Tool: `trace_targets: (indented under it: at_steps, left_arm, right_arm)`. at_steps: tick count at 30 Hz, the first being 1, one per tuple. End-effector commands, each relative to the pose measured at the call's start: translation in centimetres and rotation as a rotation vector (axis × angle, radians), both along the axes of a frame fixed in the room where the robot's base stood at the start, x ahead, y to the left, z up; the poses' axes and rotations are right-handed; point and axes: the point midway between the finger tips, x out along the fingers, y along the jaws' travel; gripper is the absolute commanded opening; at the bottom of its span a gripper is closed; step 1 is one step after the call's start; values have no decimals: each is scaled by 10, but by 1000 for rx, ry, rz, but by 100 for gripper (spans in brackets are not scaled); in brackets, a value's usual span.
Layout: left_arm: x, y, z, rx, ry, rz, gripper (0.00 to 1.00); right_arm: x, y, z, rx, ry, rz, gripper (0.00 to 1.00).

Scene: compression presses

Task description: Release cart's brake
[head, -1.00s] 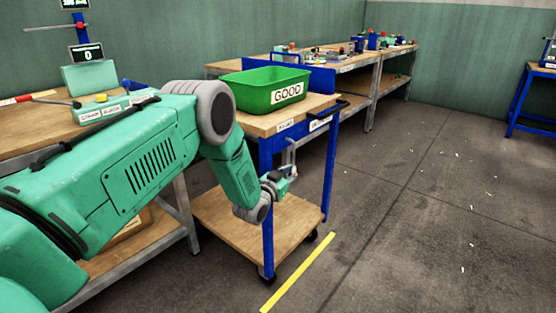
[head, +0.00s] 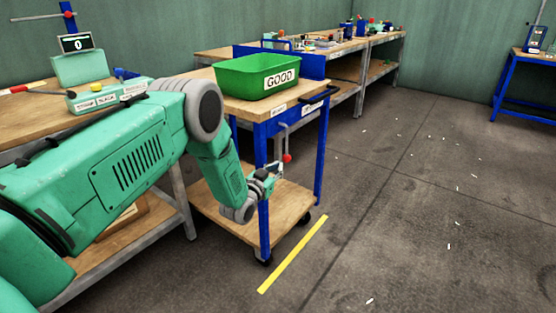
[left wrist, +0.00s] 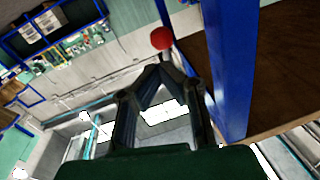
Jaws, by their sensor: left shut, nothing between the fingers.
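The cart (head: 263,130) has a blue frame, a wooden top and a lower wooden shelf. Its grey brake lever (head: 279,147) hangs below the top at the handle end, with a red knob (head: 287,158). My left gripper (head: 274,173) is beside the cart's near blue leg, just below and left of the knob, and looks apart from it. In the left wrist view my left gripper (left wrist: 160,72) is shut and empty, and the red knob (left wrist: 162,38) shows just beyond its fingertips. My right gripper is not in view.
A green bin (head: 262,78) marked GOOD stands on the cart top. A black handle (head: 318,97) sticks out at its end. Workbenches (head: 370,50) line the wall. A yellow floor line (head: 292,255) runs beside the cart. The floor to the right is mostly clear.

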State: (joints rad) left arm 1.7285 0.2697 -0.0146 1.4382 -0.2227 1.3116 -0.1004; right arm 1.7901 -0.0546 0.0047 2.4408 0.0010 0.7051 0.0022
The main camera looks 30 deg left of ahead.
Motion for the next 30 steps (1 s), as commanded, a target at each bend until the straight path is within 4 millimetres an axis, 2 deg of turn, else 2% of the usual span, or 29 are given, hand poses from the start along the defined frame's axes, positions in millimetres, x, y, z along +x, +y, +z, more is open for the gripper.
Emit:
trace_targets:
  at_steps: [9, 13, 30]
  left_arm:
    - [-40, -4, -38, -1, 3, 0, 0]
    - [-49, -5, -48, 0, 2, 1, 0]
    - [-54, -5, -53, 0, 0, 1, 0]
  right_arm:
    - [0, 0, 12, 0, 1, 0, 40]
    - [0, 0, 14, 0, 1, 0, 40]
    - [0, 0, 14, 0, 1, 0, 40]
